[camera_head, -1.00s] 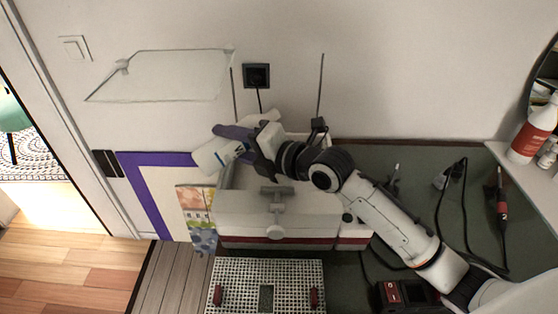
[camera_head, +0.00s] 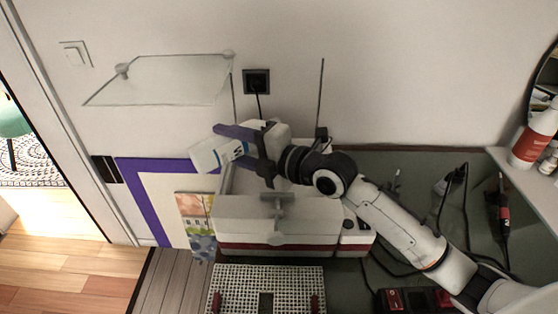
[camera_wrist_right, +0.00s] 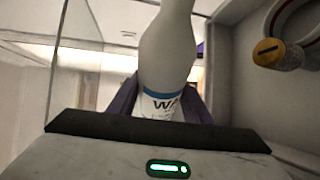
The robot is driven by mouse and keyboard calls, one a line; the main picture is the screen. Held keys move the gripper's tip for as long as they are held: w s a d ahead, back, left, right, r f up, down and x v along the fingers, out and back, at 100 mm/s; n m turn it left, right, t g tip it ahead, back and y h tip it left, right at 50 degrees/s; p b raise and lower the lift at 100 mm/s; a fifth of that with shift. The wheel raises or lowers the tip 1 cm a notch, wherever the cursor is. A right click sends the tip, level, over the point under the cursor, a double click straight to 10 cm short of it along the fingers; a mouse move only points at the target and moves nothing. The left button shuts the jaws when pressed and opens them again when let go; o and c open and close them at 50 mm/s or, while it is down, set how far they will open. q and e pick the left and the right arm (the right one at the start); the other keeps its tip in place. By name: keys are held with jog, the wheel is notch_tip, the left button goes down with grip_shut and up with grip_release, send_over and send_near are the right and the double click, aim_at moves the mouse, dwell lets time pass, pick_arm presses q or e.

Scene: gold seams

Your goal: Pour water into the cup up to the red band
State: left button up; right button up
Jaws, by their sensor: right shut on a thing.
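A white bottle (camera_head: 215,155) with blue and dark lettering is held by my right gripper (camera_head: 245,150), lying nearly level, above the left side of a white box. The right wrist view shows the bottle (camera_wrist_right: 168,60) between my purple fingers, with its label reading "WA" partly covered. My right gripper is shut on it. I cannot make out a cup, a water level or a stream in either view. My left gripper is not in view.
A perforated tray (camera_head: 240,285) lies in front. Cables and a red-handled tool (camera_head: 503,210) lie right. A red-and-white bottle (camera_head: 535,138) stands on a shelf.

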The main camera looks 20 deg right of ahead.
aim_at(227, 151)
jog(key=shift+r+m, duration=0.3)
jog(key=shift+r, duration=0.05)
dwell(0.6)
jog(key=shift+b, duration=0.3)
jog(key=shift+a, duration=0.1)
jog(key=shift+s+a+m, duration=0.3)
jog(key=shift+a, duration=1.05)
jog(key=shift+a, duration=0.1)
dwell(0.6)
